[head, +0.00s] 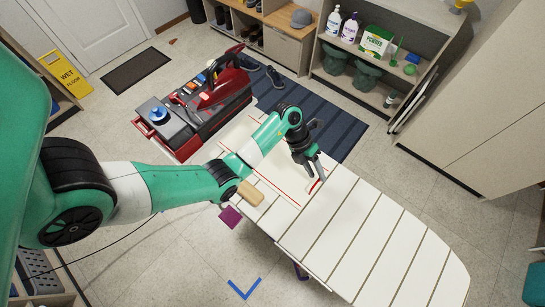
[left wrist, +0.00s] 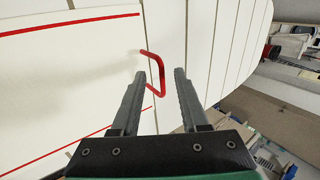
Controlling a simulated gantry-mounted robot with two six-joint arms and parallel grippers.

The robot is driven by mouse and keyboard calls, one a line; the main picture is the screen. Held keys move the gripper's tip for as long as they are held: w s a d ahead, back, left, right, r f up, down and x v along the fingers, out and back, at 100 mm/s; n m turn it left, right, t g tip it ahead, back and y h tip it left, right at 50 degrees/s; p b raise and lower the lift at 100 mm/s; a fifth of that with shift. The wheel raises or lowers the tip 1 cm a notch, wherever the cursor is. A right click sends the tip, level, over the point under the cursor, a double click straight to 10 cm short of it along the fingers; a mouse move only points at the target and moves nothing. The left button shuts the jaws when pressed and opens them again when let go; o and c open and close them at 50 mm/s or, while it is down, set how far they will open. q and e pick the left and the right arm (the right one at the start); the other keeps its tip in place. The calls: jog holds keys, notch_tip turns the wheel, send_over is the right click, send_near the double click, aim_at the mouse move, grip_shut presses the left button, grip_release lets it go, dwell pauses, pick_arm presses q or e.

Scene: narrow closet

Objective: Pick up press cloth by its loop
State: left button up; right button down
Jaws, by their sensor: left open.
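The press cloth (head: 284,178) is a white cloth with red stripes, lying flat on the slatted white ironing board (head: 375,240). In the left wrist view the cloth (left wrist: 60,75) fills the left side, and its red loop (left wrist: 153,54) sticks out from its right edge. The loop also shows as a small red mark in the head view (head: 315,186). My left gripper (head: 317,176) points down over that edge. In the left wrist view its fingers (left wrist: 160,74) are open, with part of the loop between them. I cannot tell whether they touch it. My right gripper is out of view.
A red and grey ironing station (head: 190,112) with an iron stands beyond the board's left end. A wooden block (head: 250,193) lies near the board's front edge, close under my left arm. Shelves (head: 375,75) stand at the back. The board's right part is clear.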

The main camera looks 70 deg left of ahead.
aim_at(319, 180)
pick_arm(q)
jog(key=x, duration=0.3)
jog(key=shift+d+f+b, duration=0.15)
jog(key=shift+b, duration=0.2)
grip_shut()
dwell(1.0)
